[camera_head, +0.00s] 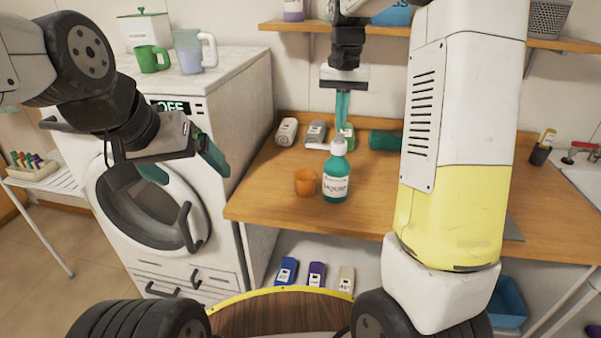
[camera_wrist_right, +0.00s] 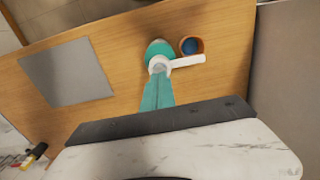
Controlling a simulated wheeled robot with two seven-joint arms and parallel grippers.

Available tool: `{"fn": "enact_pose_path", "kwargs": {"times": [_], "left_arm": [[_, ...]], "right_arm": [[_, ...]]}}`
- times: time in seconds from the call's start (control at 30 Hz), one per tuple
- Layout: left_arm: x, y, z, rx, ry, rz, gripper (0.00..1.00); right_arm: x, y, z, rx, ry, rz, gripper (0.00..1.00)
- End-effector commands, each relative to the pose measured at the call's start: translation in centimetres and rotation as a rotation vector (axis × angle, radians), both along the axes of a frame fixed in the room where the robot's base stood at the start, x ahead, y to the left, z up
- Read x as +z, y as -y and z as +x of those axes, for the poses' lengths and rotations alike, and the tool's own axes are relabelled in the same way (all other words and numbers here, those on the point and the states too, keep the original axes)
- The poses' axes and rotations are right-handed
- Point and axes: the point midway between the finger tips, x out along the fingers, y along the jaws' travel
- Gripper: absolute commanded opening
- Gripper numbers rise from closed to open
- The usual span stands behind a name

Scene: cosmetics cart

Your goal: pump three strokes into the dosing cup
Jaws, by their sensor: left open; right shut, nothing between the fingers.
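The pump bottle (camera_head: 336,183), teal with a white label and white pump head, stands upright on the wooden counter. The orange dosing cup (camera_head: 305,182) stands just left of it. In the right wrist view, the cup (camera_wrist_right: 191,46) shows blue inside, and the white nozzle (camera_wrist_right: 185,61) reaches to its rim. My right gripper (camera_head: 342,122) is shut and empty, pointing down just above the pump head; in the wrist view its teal fingers (camera_wrist_right: 159,92) end at the head. I cannot tell whether they touch. My left gripper (camera_head: 184,163) is open and empty, before the washing machine.
The washing machine (camera_head: 222,120) stands left of the counter (camera_head: 260,205), with a green mug (camera_head: 150,59) and a pitcher (camera_head: 190,52) on top. Several small containers and a teal cylinder (camera_head: 384,140) lie behind the bottle. A grey mat (camera_wrist_right: 66,75) lies on the counter.

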Motion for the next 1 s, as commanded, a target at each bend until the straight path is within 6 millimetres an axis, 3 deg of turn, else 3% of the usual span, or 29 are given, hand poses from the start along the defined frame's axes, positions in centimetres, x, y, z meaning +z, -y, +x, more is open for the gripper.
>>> {"fn": "enact_pose_path", "kwargs": {"times": [0.63,1.0], "left_arm": [[0.0,0.0,0.0,0.0,0.0,0.0,0.93],[0.0,0.0,0.0,0.0,0.0,0.0,0.93]], "right_arm": [[5.4,0.0,0.1,0.0,0.002,0.0,0.0],[6.0,0.0,0.0,0.0,0.0,0.0,0.0]]}}
